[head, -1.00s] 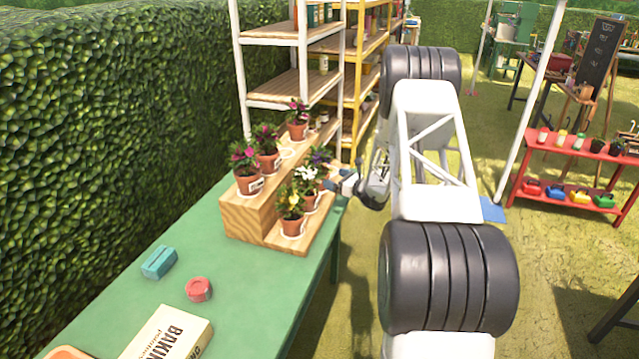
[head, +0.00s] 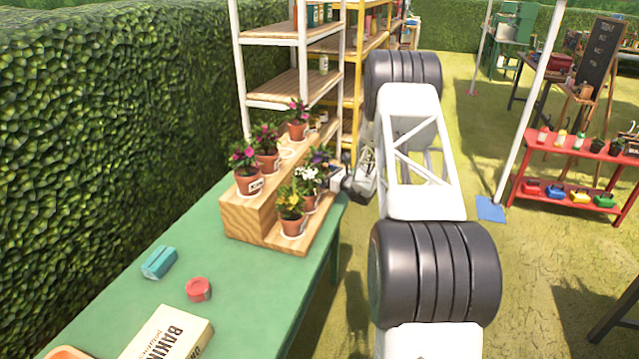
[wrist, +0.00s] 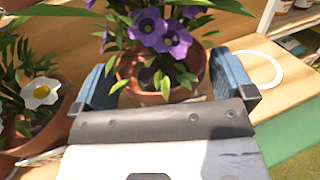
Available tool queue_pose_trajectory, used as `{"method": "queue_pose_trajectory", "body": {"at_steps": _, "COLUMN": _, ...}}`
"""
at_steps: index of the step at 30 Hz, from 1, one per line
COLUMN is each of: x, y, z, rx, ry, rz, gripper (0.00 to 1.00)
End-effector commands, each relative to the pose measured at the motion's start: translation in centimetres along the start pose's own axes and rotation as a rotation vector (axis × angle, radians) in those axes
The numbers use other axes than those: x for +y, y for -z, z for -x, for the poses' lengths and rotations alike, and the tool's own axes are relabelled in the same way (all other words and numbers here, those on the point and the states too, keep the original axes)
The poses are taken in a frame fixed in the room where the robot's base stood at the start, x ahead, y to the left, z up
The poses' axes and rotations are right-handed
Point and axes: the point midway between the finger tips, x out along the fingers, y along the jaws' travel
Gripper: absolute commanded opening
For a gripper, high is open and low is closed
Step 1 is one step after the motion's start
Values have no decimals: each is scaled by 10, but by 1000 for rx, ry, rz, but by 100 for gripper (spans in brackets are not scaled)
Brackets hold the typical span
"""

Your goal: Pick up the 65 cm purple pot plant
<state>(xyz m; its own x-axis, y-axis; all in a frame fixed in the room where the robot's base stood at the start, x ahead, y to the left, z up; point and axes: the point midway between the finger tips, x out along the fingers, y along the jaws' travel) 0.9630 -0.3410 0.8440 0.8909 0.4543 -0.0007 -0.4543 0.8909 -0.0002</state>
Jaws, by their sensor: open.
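The purple pot plant (wrist: 160,38) shows in the wrist view, with purple flowers, green leaves and a terracotta pot. In the head view the purple plant (head: 320,160) is partly hidden behind a white-flowered plant (head: 307,178) on the lower step of the wooden stand. My gripper (wrist: 168,90) is open. Its two blue fingers are on either side of the purple plant's pot, at left and right. Whether the fingers touch the pot I cannot tell. In the head view my gripper (head: 336,176) is at the stand's right side.
The stepped wooden stand (head: 243,222) on the green table (head: 240,320) also holds a yellow-flowered plant (head: 291,207) and several pink-flowered plants on the upper step. In the wrist view a white-flowered pot (wrist: 40,135) stands close at left. An empty white ring (wrist: 262,70) lies at right.

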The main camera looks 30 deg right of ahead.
Motion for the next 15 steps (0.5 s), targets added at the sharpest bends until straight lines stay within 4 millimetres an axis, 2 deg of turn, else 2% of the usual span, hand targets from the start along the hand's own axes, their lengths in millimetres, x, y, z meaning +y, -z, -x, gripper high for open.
{"method": "queue_pose_trajectory", "body": {"at_steps": 4, "x": 0, "y": 0, "z": -10, "rx": 0, "ry": -1, "rz": 0, "gripper": 100}}
{"method": "queue_pose_trajectory", "body": {"at_steps": 15, "x": 0, "y": 0, "z": -12, "rx": 0, "ry": 0, "rz": 0, "gripper": 100}}
